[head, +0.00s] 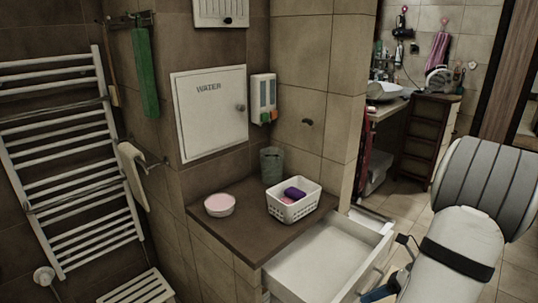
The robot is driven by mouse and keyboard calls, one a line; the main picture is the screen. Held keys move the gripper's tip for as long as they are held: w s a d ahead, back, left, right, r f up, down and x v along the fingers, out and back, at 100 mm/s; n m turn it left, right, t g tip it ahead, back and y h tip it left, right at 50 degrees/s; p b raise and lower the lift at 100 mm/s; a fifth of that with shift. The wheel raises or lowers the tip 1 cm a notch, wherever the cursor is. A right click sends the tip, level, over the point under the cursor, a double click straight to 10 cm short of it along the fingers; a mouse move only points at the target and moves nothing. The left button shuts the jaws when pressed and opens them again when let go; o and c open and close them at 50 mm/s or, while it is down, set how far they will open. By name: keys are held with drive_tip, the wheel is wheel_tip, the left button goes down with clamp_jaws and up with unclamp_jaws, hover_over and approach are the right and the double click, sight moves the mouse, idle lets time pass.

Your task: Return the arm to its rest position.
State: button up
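My arm (470,238) reaches in from the right edge, with large pale grey links and a black band. It hangs in front of the right side of the view, close to the open white drawer (318,268). Its lower part runs out of the bottom of the picture.
A brown counter (238,238) carries a pink-filled bowl (219,204), a white basket (294,202) with purple and pink items, and a grey-green cup (272,164). The drawer juts out below it. A towel radiator (70,165) stands left. Tiled floor (518,268) is open at right.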

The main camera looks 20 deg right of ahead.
drive_tip(key=a+r+n+g+h+p, duration=0.1)
drive_tip(key=a+r+n+h, duration=0.3)
drive_tip(key=a+r+n, duration=0.3)
drive_tip(key=a+r+n+h+p, duration=0.2)
drive_tip(key=a+r+n+h, duration=0.3)
drive_tip(key=a+n, duration=1.3)
wheel_tip(320, 180, up, 2)
drive_tip(key=n, duration=0.7)
drive_tip(key=shift+w+a+r+g, duration=0.15)
drive_tip(key=shift+w+a+g, duration=0.15)
drive_tip(key=shift+g, duration=0.1)
